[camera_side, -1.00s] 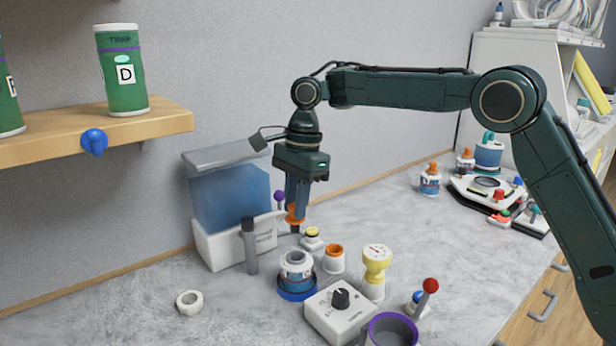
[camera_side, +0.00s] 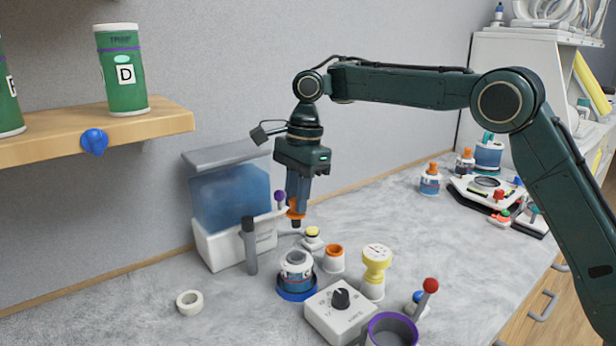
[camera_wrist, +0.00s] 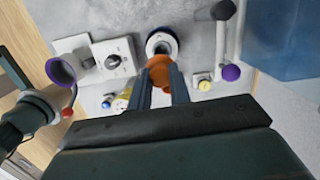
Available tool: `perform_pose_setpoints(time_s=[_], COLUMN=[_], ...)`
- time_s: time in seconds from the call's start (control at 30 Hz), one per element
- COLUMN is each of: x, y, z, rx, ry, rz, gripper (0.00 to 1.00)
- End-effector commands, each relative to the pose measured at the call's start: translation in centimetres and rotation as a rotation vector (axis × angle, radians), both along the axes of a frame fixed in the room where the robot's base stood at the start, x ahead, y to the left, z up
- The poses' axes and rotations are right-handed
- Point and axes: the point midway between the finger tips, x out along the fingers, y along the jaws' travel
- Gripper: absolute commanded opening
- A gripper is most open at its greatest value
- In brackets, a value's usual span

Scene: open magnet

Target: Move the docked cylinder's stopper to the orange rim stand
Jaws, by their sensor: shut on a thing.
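My gripper (camera_side: 297,205) is shut on an orange stopper (camera_side: 296,213) with a dark lower end. The stopper hangs clear of the bench, and it also shows between the fingers in the wrist view (camera_wrist: 158,69). The docked cylinder (camera_side: 296,268), white and blue with an open top, stands upright in a blue ring base (camera_side: 296,292), below the gripper in the picture. Its round top also shows in the wrist view (camera_wrist: 162,42). The orange rim stand (camera_side: 334,258), a white cup with an orange rim, stands right of the cylinder. My gripper is apart from both.
A yellow gauge (camera_side: 376,265), a white knob box (camera_side: 340,312) and a purple-rimmed cup (camera_side: 392,331) stand near the cylinder. A blue tank (camera_side: 232,200) and grey post (camera_side: 250,247) are at left. A yellow-topped piece (camera_side: 312,236) is behind.

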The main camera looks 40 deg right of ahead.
Motion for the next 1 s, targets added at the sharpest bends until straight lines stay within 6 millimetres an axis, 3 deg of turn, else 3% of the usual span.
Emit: perform_pose_setpoints(time_s=[0.17, 0.6, 0.77, 1.0], x=[0.2, 0.1, 0.0, 0.0], y=[-1.7, -9.3, -10.5, -10.5], z=[-0.6, -3.6, -4.1, -4.7], rx=[0.004, 0.004, 0.000, 0.001], ry=[0.003, 0.002, -0.001, 0.001], rz=[-0.013, -0.049, -0.053, -0.051], gripper=[0.00, 0.00, 0.00, 0.00])
